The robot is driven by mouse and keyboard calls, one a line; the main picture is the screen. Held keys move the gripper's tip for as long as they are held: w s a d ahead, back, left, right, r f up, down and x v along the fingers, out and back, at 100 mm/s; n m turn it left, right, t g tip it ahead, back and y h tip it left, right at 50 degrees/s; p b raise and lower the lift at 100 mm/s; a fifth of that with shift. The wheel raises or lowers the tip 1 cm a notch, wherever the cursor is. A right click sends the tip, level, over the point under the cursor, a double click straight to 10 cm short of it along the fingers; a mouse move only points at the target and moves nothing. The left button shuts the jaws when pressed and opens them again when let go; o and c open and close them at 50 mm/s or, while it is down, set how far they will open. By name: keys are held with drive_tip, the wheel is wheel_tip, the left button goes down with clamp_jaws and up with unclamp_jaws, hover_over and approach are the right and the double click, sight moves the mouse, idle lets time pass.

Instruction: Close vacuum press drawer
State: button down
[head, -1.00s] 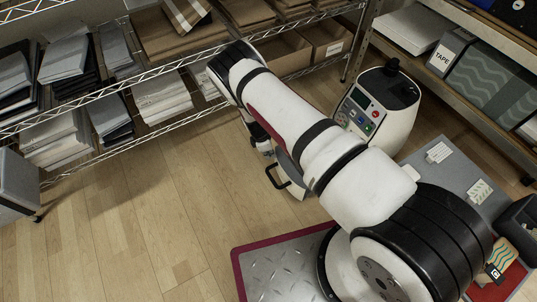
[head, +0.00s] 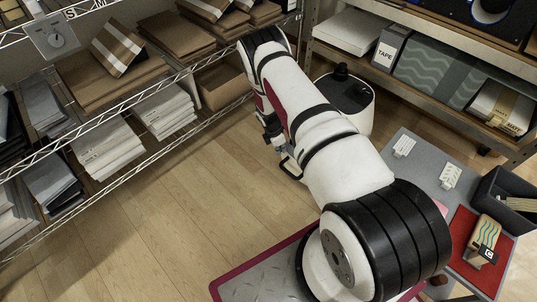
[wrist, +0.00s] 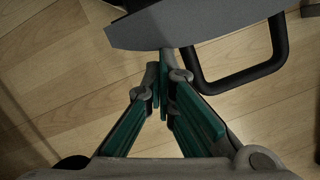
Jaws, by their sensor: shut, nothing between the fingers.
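The vacuum press (head: 352,98) is a white rounded machine with a dark top, standing on the floor behind my arm in the head view. My arm hides its front panel and most of the drawer. The drawer's black loop handle (head: 289,170) shows left of my arm. In the wrist view the drawer's grey edge (wrist: 200,22) spans the top and the black handle (wrist: 243,80) hangs at the upper right. My gripper (wrist: 165,55) is shut and empty, its tips at the grey edge, left of the handle. I cannot tell whether they touch. It shows partly in the head view (head: 279,147).
A wire shelf (head: 150,85) with paper stacks and cartons runs along the left and back. Another shelf (head: 420,85) with a tape box stands at the right. A grey worktop (head: 420,165) with a red mat (head: 462,225) is at the right. The wooden floor at left is clear.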

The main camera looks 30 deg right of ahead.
drive_tip(key=shift+w+d, duration=0.15)
drive_tip(key=shift+d, duration=0.4)
drive_tip(key=shift+a+r, duration=3.5)
drive_tip(key=shift+r, duration=1.5)
drive_tip(key=d+f+b, duration=0.5)
drive_tip(key=d+f, duration=0.1)
drive_tip(key=f, duration=0.3)
drive_tip(key=shift+d+f+b, duration=0.2)
drive_tip(key=shift+f+b, duration=0.15)
drive_tip(key=shift+f, duration=0.05)
